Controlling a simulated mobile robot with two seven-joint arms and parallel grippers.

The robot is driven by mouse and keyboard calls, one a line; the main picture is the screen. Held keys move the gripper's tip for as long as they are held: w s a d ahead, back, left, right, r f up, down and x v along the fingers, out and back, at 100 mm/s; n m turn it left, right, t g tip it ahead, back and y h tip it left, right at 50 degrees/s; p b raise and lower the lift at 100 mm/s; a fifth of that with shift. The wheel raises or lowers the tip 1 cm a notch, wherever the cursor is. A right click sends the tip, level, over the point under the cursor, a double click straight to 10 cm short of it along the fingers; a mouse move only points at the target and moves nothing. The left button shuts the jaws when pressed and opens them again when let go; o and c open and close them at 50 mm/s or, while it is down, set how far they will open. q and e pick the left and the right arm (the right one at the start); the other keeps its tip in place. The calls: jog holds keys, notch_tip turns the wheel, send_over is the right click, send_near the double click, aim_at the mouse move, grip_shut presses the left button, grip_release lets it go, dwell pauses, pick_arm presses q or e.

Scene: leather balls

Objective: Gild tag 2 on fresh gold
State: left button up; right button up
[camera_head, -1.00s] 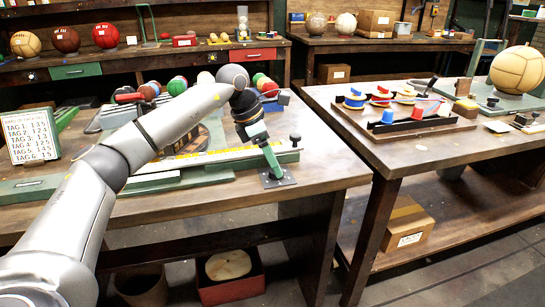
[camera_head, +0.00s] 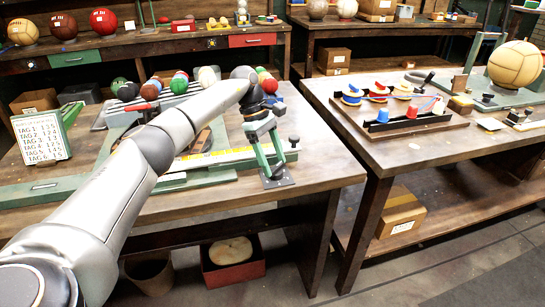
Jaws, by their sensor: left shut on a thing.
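My left gripper (camera_head: 268,158) reaches down at the right end of the left bench, shut on a narrow green part, seemingly the lever of a small stand. The stand's dark base plate (camera_head: 279,178) lies flat on the bench. Exactly where the jaws grip is hard to see. A yellow, gold-looking strip (camera_head: 222,158) lies on a long pale-green bed to the left of the gripper. A white card listing several tags with numbers (camera_head: 42,138) stands at the far left. I cannot make out tag 2 itself. My right gripper is not in view.
Several coloured balls (camera_head: 180,82) sit in a rack behind my arm. The right bench (camera_head: 375,150) holds a tray with coloured spools (camera_head: 352,95) and a large tan ball (camera_head: 515,64) on a stand. A floor gap separates the benches.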

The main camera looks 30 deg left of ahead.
pick_arm(q)
jog(key=shift+w+m+g, duration=0.1)
jog(key=shift+m+g, duration=0.2)
jog(key=shift+m, duration=0.8)
jog(key=o, duration=1.1)
jog(key=shift+r, duration=0.1)
